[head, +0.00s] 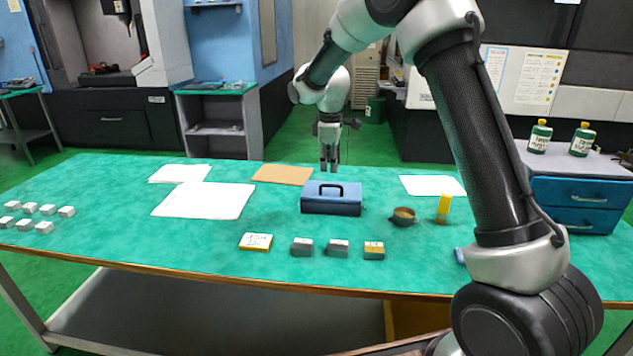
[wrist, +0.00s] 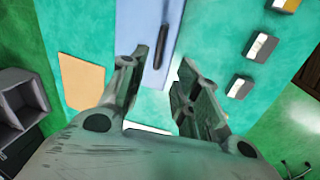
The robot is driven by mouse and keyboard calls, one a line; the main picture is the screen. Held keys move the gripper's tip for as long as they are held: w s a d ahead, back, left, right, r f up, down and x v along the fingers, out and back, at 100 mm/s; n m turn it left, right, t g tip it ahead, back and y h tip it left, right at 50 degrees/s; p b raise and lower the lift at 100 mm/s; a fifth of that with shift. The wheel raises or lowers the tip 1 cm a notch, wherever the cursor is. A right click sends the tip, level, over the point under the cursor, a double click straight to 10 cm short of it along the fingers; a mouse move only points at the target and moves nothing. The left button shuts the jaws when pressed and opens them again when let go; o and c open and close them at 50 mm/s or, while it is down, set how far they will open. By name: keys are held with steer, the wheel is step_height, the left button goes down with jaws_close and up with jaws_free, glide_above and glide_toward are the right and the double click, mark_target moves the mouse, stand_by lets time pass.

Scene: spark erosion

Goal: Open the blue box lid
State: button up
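The blue box (head: 331,203) stands on the green table with its lid closed and a dark handle (head: 331,188) on top. My gripper (head: 329,167) is above and just behind the box in the head view, pointing down, and it touches nothing that I can see. In the wrist view my gripper (wrist: 155,95) has its two fingers spread apart with nothing between them. The blue box (wrist: 140,30) and its dark handle (wrist: 161,45) lie just beyond the fingertips there. The near part of the box is partly covered by the fingers.
The green table (head: 110,220) holds white papers (head: 205,200), a brown sheet (head: 283,174), small grey blocks (head: 338,248), a yellow-edged block (head: 256,242), a round brown tin (head: 403,216) and a yellow bottle (head: 443,208). The table's left middle is clear.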

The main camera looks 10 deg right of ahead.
mark_target(331, 186)
steer(key=shift+n, duration=0.6)
steer(key=f, duration=0.2)
steer(key=w+f, duration=0.1)
steer(key=f, duration=0.4)
steer(key=shift+w+d+f, duration=0.25)
steer(key=shift+d+f, duration=0.1)
steer(key=shift+c, duration=0.2)
jaws_close()
